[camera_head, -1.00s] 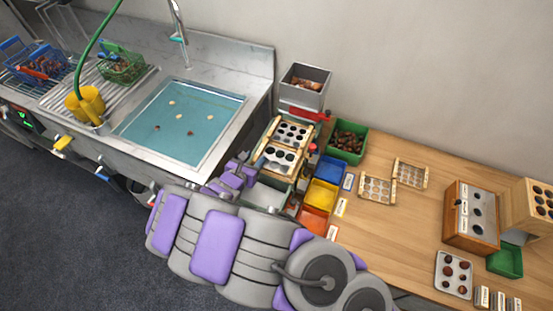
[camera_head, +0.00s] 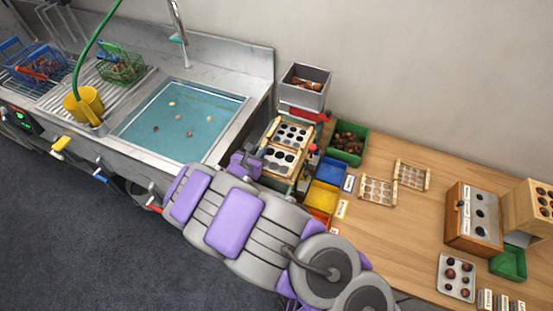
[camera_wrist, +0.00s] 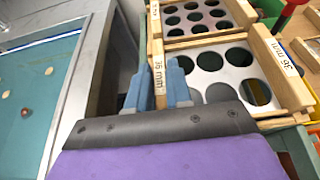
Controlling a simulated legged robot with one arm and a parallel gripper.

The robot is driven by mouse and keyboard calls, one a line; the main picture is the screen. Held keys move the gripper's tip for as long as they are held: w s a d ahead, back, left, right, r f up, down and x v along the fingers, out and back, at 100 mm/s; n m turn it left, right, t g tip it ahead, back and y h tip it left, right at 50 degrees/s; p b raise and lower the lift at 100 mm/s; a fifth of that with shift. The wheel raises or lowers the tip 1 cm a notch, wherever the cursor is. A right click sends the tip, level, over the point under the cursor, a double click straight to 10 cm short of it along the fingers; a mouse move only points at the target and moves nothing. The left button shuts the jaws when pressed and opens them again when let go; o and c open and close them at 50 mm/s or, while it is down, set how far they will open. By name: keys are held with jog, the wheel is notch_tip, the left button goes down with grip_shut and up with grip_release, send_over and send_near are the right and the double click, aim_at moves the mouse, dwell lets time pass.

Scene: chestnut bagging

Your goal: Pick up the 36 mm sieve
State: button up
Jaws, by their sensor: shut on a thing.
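The 36 mm sieve (camera_head: 290,170), a pale plate with large round holes between wooden rails, sits on the sorting stand beside the sink in the head view. In the wrist view the sieve (camera_wrist: 213,62) lies ahead, with "36 mm" labels on both side rails. My gripper (camera_wrist: 160,88) is shut on its left wooden rail, one blue-grey finger on each side. In the head view my gripper (camera_head: 248,166) is at the sieve's left edge, partly hidden by my arm. The sieve appears level; I cannot tell whether it is lifted.
Another sieve (camera_wrist: 195,14) with smaller holes lies just beyond. The sink basin (camera_head: 180,122) is to the left. Blue (camera_head: 331,171) and yellow (camera_head: 322,195) bins and a green chestnut bin (camera_head: 348,143) stand to the right. Two spare sieves (camera_head: 379,190) lie on the table.

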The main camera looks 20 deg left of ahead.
grip_shut()
